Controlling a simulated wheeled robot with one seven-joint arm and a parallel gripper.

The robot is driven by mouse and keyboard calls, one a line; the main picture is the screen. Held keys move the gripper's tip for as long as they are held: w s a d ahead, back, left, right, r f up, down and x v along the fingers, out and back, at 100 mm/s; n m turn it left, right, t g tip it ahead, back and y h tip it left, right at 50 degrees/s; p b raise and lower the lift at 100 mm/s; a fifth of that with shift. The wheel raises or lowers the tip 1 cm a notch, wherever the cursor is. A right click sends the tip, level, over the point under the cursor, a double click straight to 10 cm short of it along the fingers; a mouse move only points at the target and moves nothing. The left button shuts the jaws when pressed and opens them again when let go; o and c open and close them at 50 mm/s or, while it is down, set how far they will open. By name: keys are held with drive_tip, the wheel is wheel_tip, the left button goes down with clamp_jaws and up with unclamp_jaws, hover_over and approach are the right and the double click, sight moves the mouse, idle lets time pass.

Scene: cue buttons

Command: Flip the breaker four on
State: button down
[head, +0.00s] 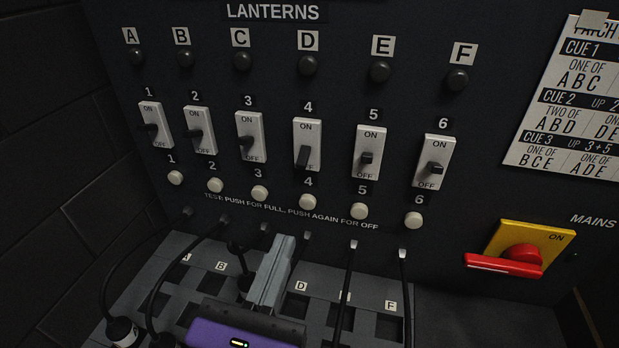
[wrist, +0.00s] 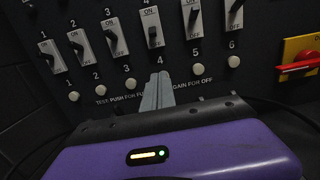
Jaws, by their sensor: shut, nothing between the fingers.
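Breaker four (head: 314,133) is a pale plate under the number 4 on the dark panel. Its dark lever (head: 303,157) points down over the lower end, and the ON mark at the top shows clear. Breaker four also shows in the wrist view (wrist: 150,18), above the fingers. My gripper (head: 284,240) has grey fingers shut together with nothing between them. It is below breaker four and its round test button, apart from the lever. The fingertips also show in the wrist view (wrist: 159,76).
Breaker three (head: 249,126) and breaker five (head: 371,140) flank breaker four. Pale test buttons, such as button four (head: 309,201), line the panel below. Cables with plugs (head: 354,246) stand right of my gripper. A red mains handle (head: 505,265) juts out at right.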

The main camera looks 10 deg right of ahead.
sight(308, 176)
idle(0.3)
drive_tip(key=p+x, duration=0.1)
drive_tip(key=x, duration=0.2)
drive_tip(key=p+x, duration=0.1)
drive_tip(key=x, duration=0.2)
drive_tip(key=r+p+x, duration=0.1)
drive_tip(key=x, duration=0.3)
drive_tip(key=shift+s+a+r+p, duration=0.15)
drive_tip(key=shift+s+r+p, duration=0.25)
drive_tip(key=shift+r, duration=0.35)
drive_tip(key=shift+s+a+r+p, duration=0.15)
drive_tip(key=shift+s+r+p, duration=0.25)
drive_tip(key=shift+r, duration=0.3)
